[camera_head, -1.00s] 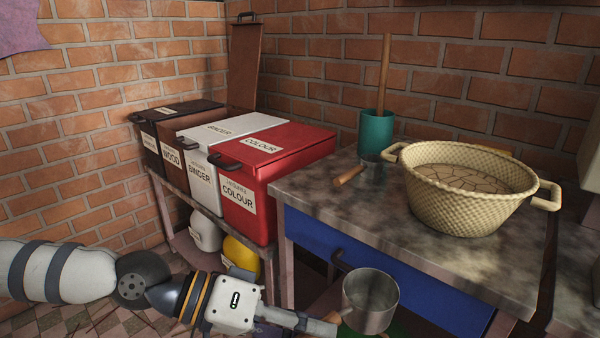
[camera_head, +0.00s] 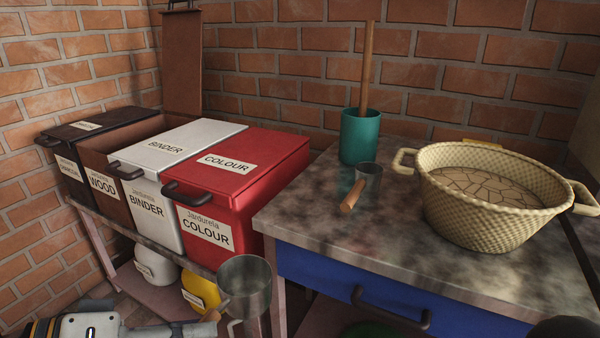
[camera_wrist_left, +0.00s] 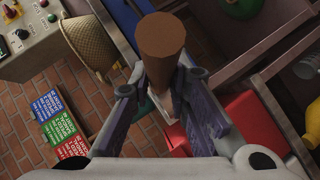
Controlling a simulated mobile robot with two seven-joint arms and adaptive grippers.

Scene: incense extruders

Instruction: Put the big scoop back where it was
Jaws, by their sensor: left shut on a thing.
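The big scoop, a grey metal cup (camera_head: 245,287) with a wooden handle, is held by my left gripper (camera_head: 207,328) low in front of the red bin and the table's left end. The cup is upright. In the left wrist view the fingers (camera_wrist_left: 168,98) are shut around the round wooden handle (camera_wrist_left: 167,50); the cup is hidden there. A smaller scoop (camera_head: 369,178) with a wooden handle lies on the stone-topped table (camera_head: 330,228), by the teal pot (camera_head: 362,138). My right gripper is not in view.
The red colour bin (camera_head: 250,180), white binder bin (camera_head: 165,160), open wood bin (camera_head: 108,150) and dark bin (camera_head: 75,135) stand in a row. The woven basket (camera_head: 490,215) fills the table's right side. The table's front left is clear; a blue drawer (camera_head: 345,290) is below.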

